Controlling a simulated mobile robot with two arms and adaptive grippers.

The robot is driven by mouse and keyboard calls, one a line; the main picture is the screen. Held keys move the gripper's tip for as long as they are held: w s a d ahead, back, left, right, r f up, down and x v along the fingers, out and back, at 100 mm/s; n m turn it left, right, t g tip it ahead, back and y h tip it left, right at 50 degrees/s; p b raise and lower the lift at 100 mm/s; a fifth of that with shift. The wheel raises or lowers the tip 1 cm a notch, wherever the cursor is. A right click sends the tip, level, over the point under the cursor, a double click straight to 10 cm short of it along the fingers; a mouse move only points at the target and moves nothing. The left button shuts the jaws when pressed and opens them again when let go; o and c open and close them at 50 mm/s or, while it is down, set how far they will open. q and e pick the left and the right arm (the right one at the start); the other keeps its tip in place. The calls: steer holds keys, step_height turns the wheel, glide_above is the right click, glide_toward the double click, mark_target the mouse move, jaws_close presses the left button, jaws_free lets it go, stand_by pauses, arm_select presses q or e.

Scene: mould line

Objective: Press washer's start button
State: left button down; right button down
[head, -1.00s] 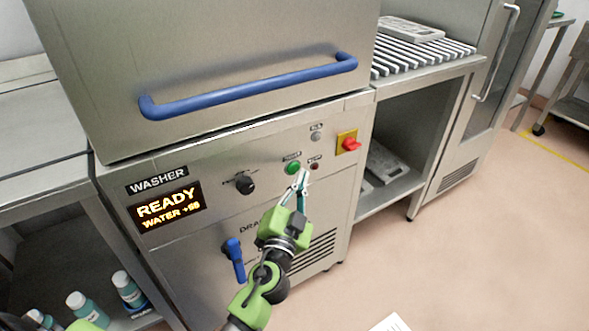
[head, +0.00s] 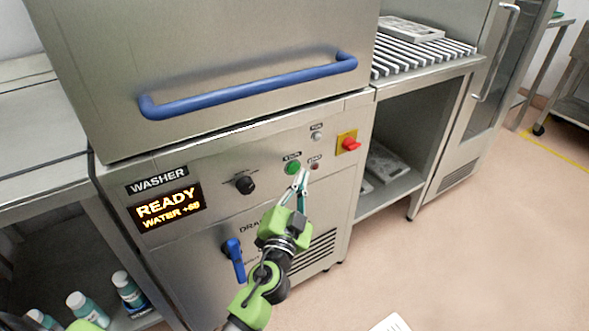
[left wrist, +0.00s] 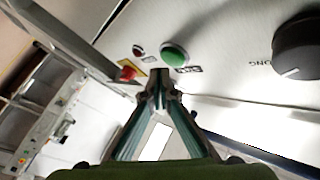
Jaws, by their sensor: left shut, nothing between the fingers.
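The washer (head: 215,165) has a steel front panel with a display (head: 167,207) reading READY and a water temperature. A green button (head: 292,167) sits on the panel, and it also shows large in the left wrist view (left wrist: 174,54). A small dark red button (head: 314,166) is right of it. My left gripper (head: 302,176) is shut and empty, its fingertips just below and right of the green button in the head view. In the left wrist view its fingertips (left wrist: 158,78) show just below the green button, apart from it in the picture.
A red knob on a yellow plate (head: 347,143) is right of the buttons, and a black dial (head: 244,184) is left. A blue drain lever (head: 234,258) hangs below. The blue hood handle (head: 250,88) crosses above. Open floor lies at right.

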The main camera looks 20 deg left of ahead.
arm_select(q)
steer(key=shift+w+a, duration=0.1)
steer(key=shift+a, duration=0.05)
steer(key=shift+w+a, duration=0.2)
steer(key=shift+a, duration=0.05)
arm_select(e)
steer(key=shift+s+r, duration=0.2)
steer(key=shift+r, duration=0.1)
